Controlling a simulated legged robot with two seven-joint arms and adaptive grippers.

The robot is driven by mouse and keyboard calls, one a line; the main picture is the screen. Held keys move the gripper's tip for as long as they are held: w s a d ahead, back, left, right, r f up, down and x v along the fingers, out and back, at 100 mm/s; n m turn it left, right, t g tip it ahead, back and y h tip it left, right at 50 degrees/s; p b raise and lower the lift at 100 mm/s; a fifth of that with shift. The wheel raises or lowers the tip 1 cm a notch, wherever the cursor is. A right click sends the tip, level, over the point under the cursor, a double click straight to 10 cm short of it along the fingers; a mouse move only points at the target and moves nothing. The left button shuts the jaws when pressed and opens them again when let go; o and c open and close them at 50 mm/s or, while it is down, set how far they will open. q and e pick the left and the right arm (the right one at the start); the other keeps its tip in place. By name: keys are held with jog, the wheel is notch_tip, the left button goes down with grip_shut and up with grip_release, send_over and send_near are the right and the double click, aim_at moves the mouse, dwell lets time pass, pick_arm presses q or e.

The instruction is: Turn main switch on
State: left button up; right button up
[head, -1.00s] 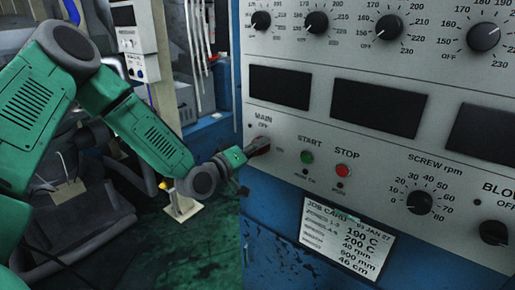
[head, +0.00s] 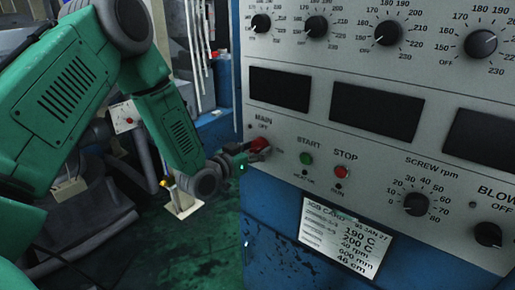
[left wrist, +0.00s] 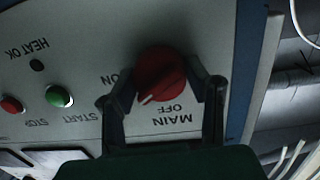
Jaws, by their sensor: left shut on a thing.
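The red MAIN switch knob (head: 259,144) is on the grey control panel, left of the green START button (head: 306,158). In the left wrist view the knob (left wrist: 162,72) appears upside down with its labels. Its white pointer mark lies between the OFF and ON labels. My left gripper (head: 246,155) is at the knob. In the left wrist view its two dark fingers (left wrist: 165,85) are on either side of the knob and shut on it. My right gripper is not in view.
A red STOP button (head: 340,171) is right of START. Temperature dials and dark displays (head: 375,110) fill the panel above. A job card (head: 346,236) is on the blue cabinet below.

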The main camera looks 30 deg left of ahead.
pick_arm(q)
jog(key=m, duration=0.4)
jog(key=m+y, duration=0.1)
jog(key=m, duration=0.1)
jog(key=shift+s+f, duration=0.1)
jog(key=shift+f, duration=0.2)
dwell(0.5)
jog(key=o, duration=1.2)
jog(key=shift+c, duration=0.2)
jog(key=shift+r, duration=0.1)
jog(key=s+a, duration=0.1)
jog(key=s, duration=1)
jog(key=shift+s+r, duration=0.4)
